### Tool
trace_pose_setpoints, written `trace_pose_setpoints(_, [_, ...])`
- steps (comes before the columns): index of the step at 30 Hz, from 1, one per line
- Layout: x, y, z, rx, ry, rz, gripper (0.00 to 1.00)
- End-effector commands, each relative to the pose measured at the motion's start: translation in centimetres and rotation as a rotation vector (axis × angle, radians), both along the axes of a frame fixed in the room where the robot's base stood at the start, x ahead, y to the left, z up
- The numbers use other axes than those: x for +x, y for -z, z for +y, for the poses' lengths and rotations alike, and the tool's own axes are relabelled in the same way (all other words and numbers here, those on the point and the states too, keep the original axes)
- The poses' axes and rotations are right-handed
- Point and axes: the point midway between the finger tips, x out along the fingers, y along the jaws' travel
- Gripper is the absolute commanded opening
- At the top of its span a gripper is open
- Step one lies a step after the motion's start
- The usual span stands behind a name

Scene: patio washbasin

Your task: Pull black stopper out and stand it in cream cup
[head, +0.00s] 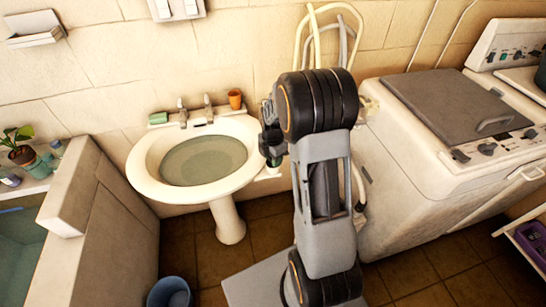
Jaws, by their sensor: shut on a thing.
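My gripper (270,142) is at the right rim of the white washbasin (141,168), partly hidden behind my own arm. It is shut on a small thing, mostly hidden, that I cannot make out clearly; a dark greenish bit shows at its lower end. The basin holds murky grey-green water. I cannot pick out the black stopper in the basin, and the drain is not visible through the water. No cream cup can be made out; my arm hides part of the wall side.
Two taps (183,112) rise from the basin's back rim, with a green sponge (158,118) to their left. A washing machine (410,170) stands at right. A blue bucket (170,293) is on the floor.

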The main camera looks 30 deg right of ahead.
Motion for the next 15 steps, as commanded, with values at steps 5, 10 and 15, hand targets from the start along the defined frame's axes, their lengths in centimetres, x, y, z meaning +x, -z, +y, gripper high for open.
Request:
trace_pose_setpoints(5, [-0.01,0.47,0.0,0.0,0.0,0.0,0.19])
trace_pose_setpoints(10, [-0.01,0.48,0.0,0.0,0.0,0.0,0.51])
trace_pose_setpoints(15, [-0.01,0.48,0.01,0.0,0.0,0.0,0.53])
